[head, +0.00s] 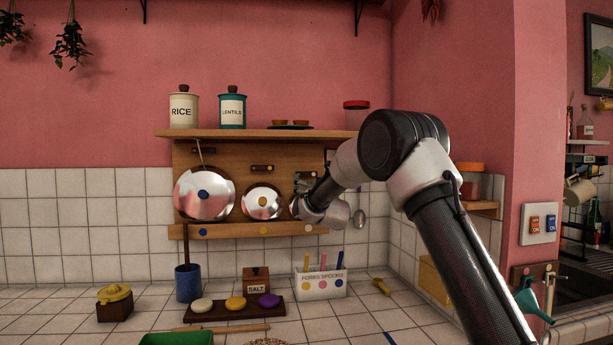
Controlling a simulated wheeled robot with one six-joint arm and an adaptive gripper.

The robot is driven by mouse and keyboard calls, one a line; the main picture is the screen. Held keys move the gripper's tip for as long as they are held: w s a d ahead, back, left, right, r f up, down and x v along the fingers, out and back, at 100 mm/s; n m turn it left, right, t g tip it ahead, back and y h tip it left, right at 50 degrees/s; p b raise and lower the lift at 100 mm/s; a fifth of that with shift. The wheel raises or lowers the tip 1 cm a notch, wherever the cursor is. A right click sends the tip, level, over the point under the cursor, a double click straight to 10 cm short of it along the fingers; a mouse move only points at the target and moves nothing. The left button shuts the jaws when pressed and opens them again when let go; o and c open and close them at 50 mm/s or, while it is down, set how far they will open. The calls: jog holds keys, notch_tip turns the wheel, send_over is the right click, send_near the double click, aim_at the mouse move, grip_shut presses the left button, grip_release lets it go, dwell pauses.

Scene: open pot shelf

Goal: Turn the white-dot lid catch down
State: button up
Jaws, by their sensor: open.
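The wooden lid rack (230,180) hangs on the tiled wall under a shelf. A large steel lid with a blue dot (218,207) hangs at left and a smaller one with a yellow dot (272,194) in the middle. The third place, at right, has a pale dot (308,229) on the rail below; whatever lid hangs there is mostly hidden behind my gripper. Its dark catch (306,175) shows just above my gripper; its exact angle is hard to tell. My gripper (299,202) is open at this place; its fingertips are small and dark, and contact cannot be told.
Rice (184,110) and lentils (232,111) canisters stand on the shelf above. Below, the counter holds a blue pot (188,283), a salt box (256,281) and a forks-spoons holder (320,285). A ladle (360,218) hangs right of my gripper, near the wall corner.

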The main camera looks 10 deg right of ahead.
aim_at(307, 174)
jog(key=shift+t+h, duration=0.4)
jog(key=shift+t, duration=0.1)
jog(key=x, duration=0.6)
jog(key=a+f+x, duration=0.1)
jog(key=x, duration=0.2)
jog(key=shift+w+f, duration=0.15)
jog(key=shift+w, duration=0.05)
